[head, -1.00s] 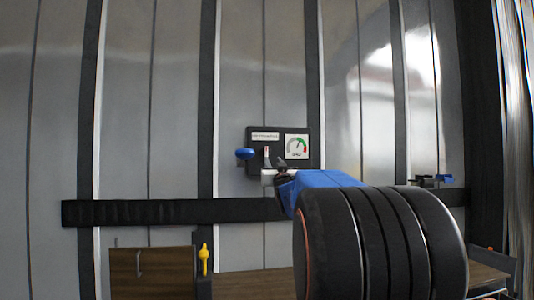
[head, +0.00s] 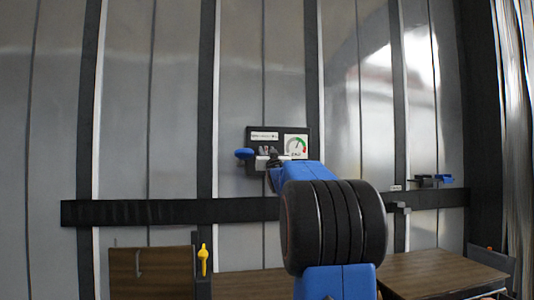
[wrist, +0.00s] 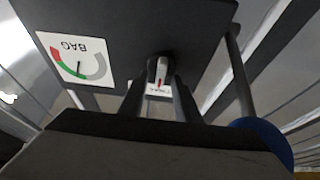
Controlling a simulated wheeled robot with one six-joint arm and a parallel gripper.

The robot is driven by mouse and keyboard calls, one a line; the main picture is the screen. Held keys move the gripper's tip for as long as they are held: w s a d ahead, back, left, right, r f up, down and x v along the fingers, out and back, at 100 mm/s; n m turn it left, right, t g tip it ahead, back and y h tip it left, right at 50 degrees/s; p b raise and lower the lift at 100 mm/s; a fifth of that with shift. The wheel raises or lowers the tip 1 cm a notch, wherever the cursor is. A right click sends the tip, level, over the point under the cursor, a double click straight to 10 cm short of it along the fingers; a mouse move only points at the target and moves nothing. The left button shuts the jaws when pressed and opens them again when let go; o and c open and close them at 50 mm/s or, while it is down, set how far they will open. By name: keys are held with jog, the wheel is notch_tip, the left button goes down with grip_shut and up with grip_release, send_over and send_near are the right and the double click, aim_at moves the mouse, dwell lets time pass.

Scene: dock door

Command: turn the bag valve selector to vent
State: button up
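The bag valve panel (head: 300,133) is a dark board on the metal wall, with a white label and a round gauge (head: 296,145). In the wrist view the panel (wrist: 180,25) appears upside down. Its selector (wrist: 158,70) is a small light grey lever with a red mark on a dark hub, pointing toward a partly hidden white label (wrist: 160,90). My gripper (wrist: 159,88) is open, with one finger on each side of the selector and gaps showing. In the head view my gripper (head: 267,158) is in front of the panel's lower left, partly hiding the selector.
A blue knob (head: 244,153) sits just left of the panel, and close to my gripper in the wrist view (wrist: 262,140). A black rail (head: 150,212) crosses the wall below. A yellow handle (head: 204,259) and wooden surfaces (head: 440,270) are lower down.

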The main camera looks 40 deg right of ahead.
jog(key=shift+c, duration=0.6)
grip_shut()
jog(key=shift+n, duration=0.3)
jog(key=n+y, duration=0.2)
jog(key=n, duration=0.1)
jog(key=n+t+y, duration=0.1)
jog(key=n, duration=0.3)
jog(key=shift+y, duration=0.4)
jog(key=shift+f+n+y, duration=0.1)
jog(key=shift+n+y, duration=0.6)
jog(key=shift+n, duration=0.85)
jog(key=shift+n+y, duration=0.7)
jog(key=shift+n, duration=0.85)
jog(key=shift+o, duration=0.6)
grip_release()
jog(key=shift+a, duration=0.1)
